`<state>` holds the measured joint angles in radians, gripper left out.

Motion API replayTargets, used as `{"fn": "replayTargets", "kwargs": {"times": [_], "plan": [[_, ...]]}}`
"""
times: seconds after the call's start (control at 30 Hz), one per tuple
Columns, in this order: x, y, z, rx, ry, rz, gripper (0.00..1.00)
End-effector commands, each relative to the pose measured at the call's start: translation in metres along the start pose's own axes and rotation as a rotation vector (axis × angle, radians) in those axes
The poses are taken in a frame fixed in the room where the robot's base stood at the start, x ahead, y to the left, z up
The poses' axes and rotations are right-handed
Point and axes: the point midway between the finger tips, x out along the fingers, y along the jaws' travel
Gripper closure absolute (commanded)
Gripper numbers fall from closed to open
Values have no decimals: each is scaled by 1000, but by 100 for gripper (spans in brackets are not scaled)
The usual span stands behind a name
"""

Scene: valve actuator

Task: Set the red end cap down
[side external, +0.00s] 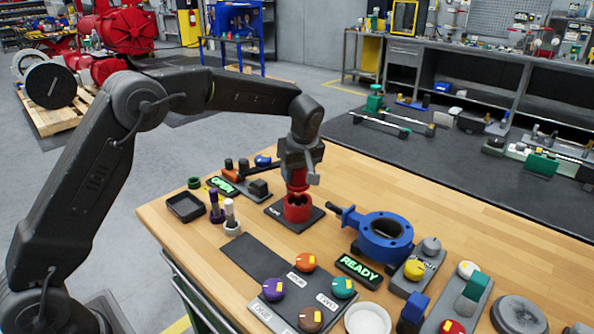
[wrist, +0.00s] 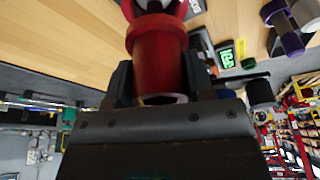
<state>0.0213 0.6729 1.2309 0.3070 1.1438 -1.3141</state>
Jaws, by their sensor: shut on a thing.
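The red end cap (wrist: 160,65) is between the two dark fingers of my gripper (wrist: 160,85) in the wrist view. It is a red cylinder with a wider collar toward its far end. In the side view my gripper (side external: 298,178) points down and is shut on the red cap (side external: 298,186). Directly below is a wider red ring-like part (side external: 297,208) on a black square plate (side external: 284,221). The cap's lower end meets or overlaps this part in the picture. I cannot tell whether they touch.
A blue valve body (side external: 385,236) stands to the right. A black tray (side external: 186,207) and purple-based pegs (side external: 215,208) are to the left. A dark panel with coloured knobs (side external: 274,289) and a READY sign (side external: 359,270) lie in front. Bare wood (side external: 400,190) is clear behind.

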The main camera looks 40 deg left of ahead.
Motion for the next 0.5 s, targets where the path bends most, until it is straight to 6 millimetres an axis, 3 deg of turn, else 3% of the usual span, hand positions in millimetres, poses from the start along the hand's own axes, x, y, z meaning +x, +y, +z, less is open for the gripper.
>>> {"fn": "replayTargets", "kwargs": {"times": [0.5], "plan": [[6,0,2,-1,1,1,85]]}}
